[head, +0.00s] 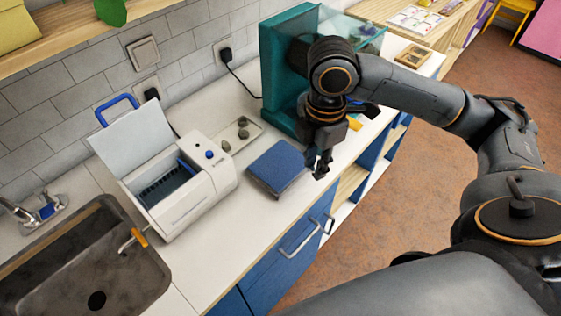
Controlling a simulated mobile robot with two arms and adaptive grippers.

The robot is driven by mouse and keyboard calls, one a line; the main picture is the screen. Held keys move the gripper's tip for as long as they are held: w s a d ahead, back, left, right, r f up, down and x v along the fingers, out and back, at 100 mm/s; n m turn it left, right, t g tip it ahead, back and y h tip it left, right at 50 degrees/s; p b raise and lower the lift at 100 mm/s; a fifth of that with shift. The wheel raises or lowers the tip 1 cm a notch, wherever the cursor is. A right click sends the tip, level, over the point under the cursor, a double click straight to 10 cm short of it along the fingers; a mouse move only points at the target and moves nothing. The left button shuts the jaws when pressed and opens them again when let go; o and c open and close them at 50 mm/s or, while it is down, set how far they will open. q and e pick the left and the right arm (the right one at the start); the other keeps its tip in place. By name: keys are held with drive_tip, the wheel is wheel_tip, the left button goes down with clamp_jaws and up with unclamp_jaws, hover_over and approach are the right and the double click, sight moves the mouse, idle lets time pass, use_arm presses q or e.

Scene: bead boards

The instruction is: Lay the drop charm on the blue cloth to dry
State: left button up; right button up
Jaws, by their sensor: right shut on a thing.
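The blue cloth (276,168) lies folded on the white counter near its front edge, right of the white machine. My right gripper (319,172) points down just right of the cloth, near the counter edge. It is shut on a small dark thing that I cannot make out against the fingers. I cannot pick out the drop charm for sure. My left gripper is not in view.
A white machine (217,180) with a raised lid stands left of the cloth. A small tray (256,127) with a few dark pieces lies behind the cloth. A teal cabinet (283,75) stands behind my right arm. A sink (60,262) is at left.

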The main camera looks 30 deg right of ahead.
drive_tip(key=n, duration=0.1)
drive_tip(key=d+n, duration=0.1)
drive_tip(key=shift+s+d+r+n, duration=0.1)
drive_tip(key=shift+r+n, duration=0.15)
drive_tip(key=shift+n, duration=0.05)
drive_tip(key=shift+d+n, duration=0.15)
drive_tip(key=shift+n, duration=0.45)
drive_tip(key=w+a+f+p, duration=0.2)
drive_tip(key=w+f, duration=0.2)
drive_tip(key=w, duration=0.5)
drive_tip(key=p, duration=0.1)
hover_over(279, 165)
drive_tip(key=f, duration=0.4)
drive_tip(key=shift+s+d+f, duration=0.1)
drive_tip(key=shift+s+f, duration=0.25)
drive_tip(key=shift+w+f, duration=0.2)
drive_tip(key=f+p, duration=0.2)
drive_tip(key=shift+w+f, duration=0.2)
drive_tip(key=shift+f, duration=0.7)
drive_tip(key=shift+f, duration=0.1)
